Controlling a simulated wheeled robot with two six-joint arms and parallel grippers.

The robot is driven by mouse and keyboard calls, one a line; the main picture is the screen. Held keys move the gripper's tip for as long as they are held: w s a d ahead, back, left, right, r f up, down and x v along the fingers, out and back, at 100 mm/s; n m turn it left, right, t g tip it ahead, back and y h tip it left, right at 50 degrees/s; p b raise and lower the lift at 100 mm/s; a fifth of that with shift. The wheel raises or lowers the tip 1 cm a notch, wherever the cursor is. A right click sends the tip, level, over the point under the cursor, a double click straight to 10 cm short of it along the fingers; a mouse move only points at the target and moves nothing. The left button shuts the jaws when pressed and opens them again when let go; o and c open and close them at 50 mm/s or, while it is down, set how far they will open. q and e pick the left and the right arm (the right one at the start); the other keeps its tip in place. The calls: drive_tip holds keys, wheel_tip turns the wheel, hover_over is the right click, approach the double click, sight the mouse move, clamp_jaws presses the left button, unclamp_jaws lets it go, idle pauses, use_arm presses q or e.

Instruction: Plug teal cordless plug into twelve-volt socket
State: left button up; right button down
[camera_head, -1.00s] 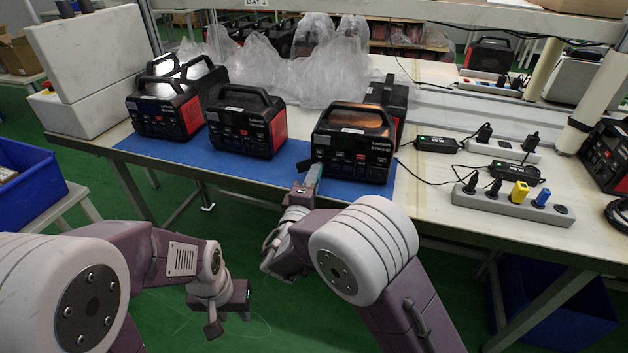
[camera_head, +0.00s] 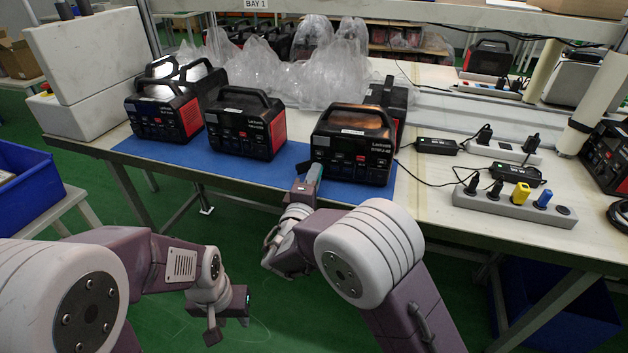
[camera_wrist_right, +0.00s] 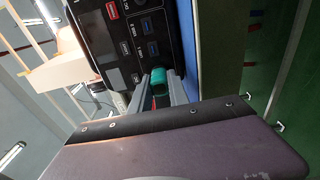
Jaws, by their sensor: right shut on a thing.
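A black and red power station (camera_head: 352,143) stands on the blue mat, its front panel facing me; the panel also shows in the right wrist view (camera_wrist_right: 125,45). The teal plug (camera_wrist_right: 158,78) is between the fingers of my right gripper (camera_wrist_right: 160,88), which is shut on it. The plug's front end is close to the panel's lower part; I cannot tell whether it touches or enters the twelve-volt socket, which I cannot make out. In the head view my right gripper (camera_head: 311,172) is just in front of this station's left side. My left gripper (camera_head: 228,318) hangs below the table front, its fingers unclear.
Two more power stations (camera_head: 246,124) (camera_head: 163,108) stand left on the blue mat (camera_head: 270,168). A grey power strip (camera_head: 500,205) with several plugs and black adapters (camera_head: 437,145) with cables lie right. Plastic wrap (camera_head: 310,65) lies behind. A blue bin (camera_head: 25,185) is far left.

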drive_tip(key=shift+w, duration=0.15)
idle(0.5)
drive_tip(key=c, duration=1.2)
unclamp_jaws()
drive_tip(key=shift+o, duration=0.2)
drive_tip(key=v, duration=0.9)
drive_tip(key=shift+p, duration=0.45)
